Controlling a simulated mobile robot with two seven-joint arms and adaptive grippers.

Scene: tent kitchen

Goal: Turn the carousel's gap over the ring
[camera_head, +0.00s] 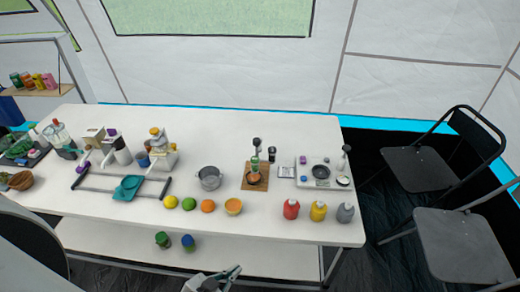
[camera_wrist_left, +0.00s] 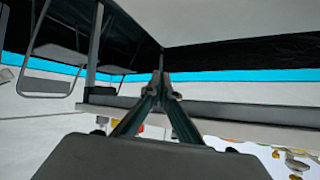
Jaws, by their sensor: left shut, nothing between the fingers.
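A white square board (camera_head: 302,180) stands at the right of the table, with a dark round piece (camera_head: 321,171) in its middle and small purple and blue pieces around it. It may hold the carousel and ring, but at this size I cannot tell them or the gap apart. My left gripper (camera_head: 232,271) is low at the bottom of the head view, in front of the table and well apart from the board. In the left wrist view its fingers (camera_wrist_left: 161,86) meet at the tips, shut and empty. My right gripper is not in view.
A lower shelf (camera_head: 120,240) runs underneath. Black folding chairs (camera_head: 463,246) stand at right.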

